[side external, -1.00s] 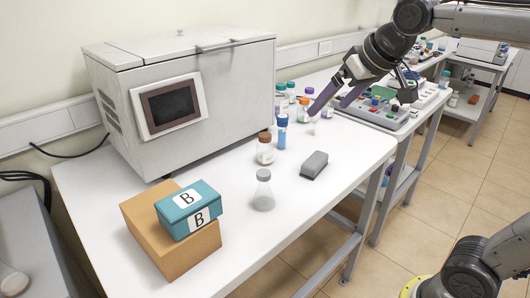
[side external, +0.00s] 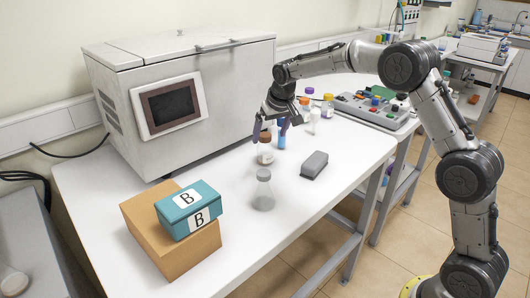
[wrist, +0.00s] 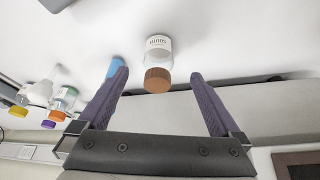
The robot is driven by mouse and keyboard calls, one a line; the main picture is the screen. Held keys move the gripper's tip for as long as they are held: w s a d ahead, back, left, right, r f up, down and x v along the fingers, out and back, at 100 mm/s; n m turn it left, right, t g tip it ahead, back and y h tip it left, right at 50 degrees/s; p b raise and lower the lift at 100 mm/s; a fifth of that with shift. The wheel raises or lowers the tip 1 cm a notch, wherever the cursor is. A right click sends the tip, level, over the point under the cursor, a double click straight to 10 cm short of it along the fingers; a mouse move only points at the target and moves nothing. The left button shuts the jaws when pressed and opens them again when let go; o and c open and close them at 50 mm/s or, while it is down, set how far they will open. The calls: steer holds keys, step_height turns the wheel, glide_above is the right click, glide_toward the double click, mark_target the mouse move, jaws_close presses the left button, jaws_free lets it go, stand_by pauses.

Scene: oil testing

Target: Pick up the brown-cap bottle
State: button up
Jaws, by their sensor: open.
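The brown-cap bottle (side external: 265,152) stands upright on the white table in front of the large grey machine, clear glass with a white label. In the wrist view its brown cap (wrist: 157,80) points toward my gripper and lies between the two fingers. My gripper (side external: 270,128) is open, with its purple fingers around the cap's height, one to each side of the bottle. In the wrist view my gripper (wrist: 158,85) holds nothing. I cannot tell whether a finger touches the bottle.
A blue-capped tube (side external: 282,138) stands close behind the bottle, near one finger. The grey machine (side external: 215,110) is close on the left. A teal box (side external: 190,210) sits on a cardboard box (side external: 150,215).

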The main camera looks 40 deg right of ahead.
mark_target(265, 151)
steer(key=x, duration=0.9)
steer(key=shift+w+d+f, duration=0.25)
steer(key=shift+f, duration=0.05)
steer(key=shift+c, duration=0.2)
steer(key=c, duration=1.4)
steer(key=shift+r, duration=0.1)
steer(key=shift+c, duration=0.6)
steer(key=shift+r, duration=0.1)
